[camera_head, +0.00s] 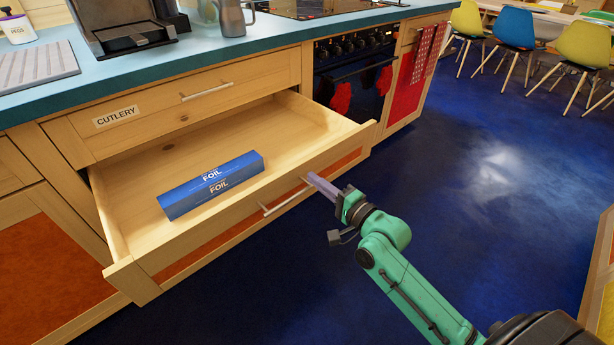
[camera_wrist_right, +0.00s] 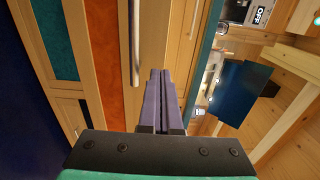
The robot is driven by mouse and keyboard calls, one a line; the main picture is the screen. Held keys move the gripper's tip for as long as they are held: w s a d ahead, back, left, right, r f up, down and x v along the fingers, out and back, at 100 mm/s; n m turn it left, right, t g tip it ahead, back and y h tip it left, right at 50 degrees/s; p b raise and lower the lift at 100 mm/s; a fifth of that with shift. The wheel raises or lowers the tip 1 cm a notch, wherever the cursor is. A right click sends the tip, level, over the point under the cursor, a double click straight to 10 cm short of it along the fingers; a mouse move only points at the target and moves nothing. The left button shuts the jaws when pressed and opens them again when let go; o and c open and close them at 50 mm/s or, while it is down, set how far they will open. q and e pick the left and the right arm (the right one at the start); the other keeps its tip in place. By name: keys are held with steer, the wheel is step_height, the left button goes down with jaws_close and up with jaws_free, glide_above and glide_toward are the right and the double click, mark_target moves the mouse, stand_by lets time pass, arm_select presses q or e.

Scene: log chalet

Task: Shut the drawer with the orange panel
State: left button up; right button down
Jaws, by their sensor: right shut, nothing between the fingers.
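The drawer with the orange panel (camera_head: 201,263) is pulled out below the cutlery drawer. Its front has a bar handle (camera_head: 286,199), and a blue foil box (camera_head: 212,184) lies inside. My right gripper (camera_head: 312,178) is shut and empty, its tips at the drawer front's upper edge near the handle's right end. I cannot tell whether they touch it. In the right wrist view, the closed purple fingers (camera_wrist_right: 160,82) point toward the wooden front, beside the bar handle (camera_wrist_right: 135,42) and the orange panel (camera_wrist_right: 101,60). My left gripper is not in view.
The closed cutlery drawer (camera_head: 120,116) sits just above, under the blue counter (camera_head: 75,88). An oven (camera_head: 352,75) with red mitts is to the right. The blue floor (camera_head: 470,190) is clear, with chairs (camera_head: 515,32) far back right.

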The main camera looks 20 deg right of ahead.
mark_target(299, 168)
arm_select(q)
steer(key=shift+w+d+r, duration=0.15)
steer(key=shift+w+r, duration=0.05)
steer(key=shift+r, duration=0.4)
arm_select(e)
steer(key=shift+x, duration=1.75)
steer(key=shift+w, duration=0.1)
